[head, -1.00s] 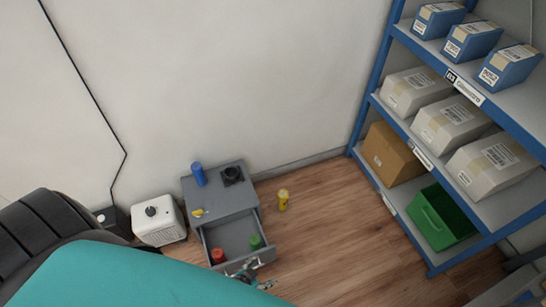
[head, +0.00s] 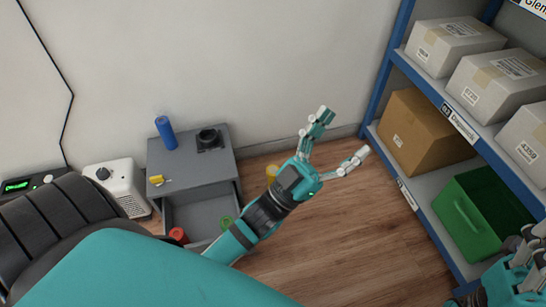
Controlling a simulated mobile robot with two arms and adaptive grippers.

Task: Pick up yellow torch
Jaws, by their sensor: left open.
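The grey cabinet (head: 190,157) has an open drawer holding a red item (head: 178,235) and a green item (head: 226,222). A blue cylinder (head: 165,132) stands on top. The blue shelf with a brown box (head: 424,130) and green crate (head: 478,219) bounds the right. Floor between is clear.

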